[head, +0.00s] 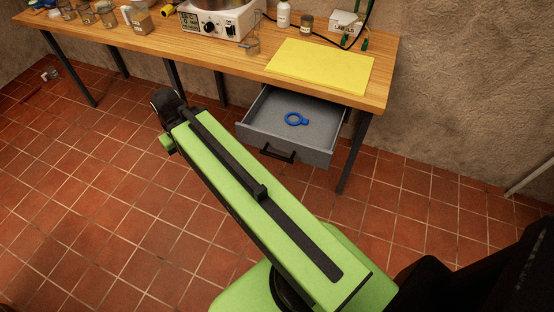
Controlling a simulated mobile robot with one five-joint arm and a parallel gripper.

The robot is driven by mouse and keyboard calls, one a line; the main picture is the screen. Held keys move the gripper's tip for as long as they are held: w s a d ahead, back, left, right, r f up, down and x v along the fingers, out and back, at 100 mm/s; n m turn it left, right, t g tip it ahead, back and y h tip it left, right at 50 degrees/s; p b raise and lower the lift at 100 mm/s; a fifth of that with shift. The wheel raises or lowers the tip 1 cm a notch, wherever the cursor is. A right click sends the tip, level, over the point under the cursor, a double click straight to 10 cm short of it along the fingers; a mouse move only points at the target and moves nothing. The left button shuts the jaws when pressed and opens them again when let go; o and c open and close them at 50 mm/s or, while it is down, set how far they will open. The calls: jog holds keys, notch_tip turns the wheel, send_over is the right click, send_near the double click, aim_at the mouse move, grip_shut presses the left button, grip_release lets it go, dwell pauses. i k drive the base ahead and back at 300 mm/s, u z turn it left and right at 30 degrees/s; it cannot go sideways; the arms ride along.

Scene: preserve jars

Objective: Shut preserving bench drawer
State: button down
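The preserving bench (225,52) has a wooden top and dark metal legs. Its grey drawer (257,138) hangs under the right part of the top and is pulled well out. A black bar handle (277,153) is on the drawer's front. A blue ring-shaped tool (297,119) lies inside on the drawer floor. My green arm reaches up and left, and its dark far end is left of the drawer, apart from it. My gripper's fingers cannot be made out.
A yellow mat (320,67) lies on the bench above the drawer. A white appliance (217,22), several jars (143,22) and a labels box (345,22) stand on the bench. Bench legs (354,153) flank the drawer. The tiled floor (100,190) before the bench is mostly clear.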

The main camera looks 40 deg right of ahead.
aim_at(264, 126)
jog(key=u, duration=0.3)
jog(key=k, duration=1.05)
jog(key=u, duration=1.2)
jog(key=i, duration=1.55)
jog(key=z, duration=0.5)
jog(key=i, duration=0.55)
jog(key=z, duration=0.4)
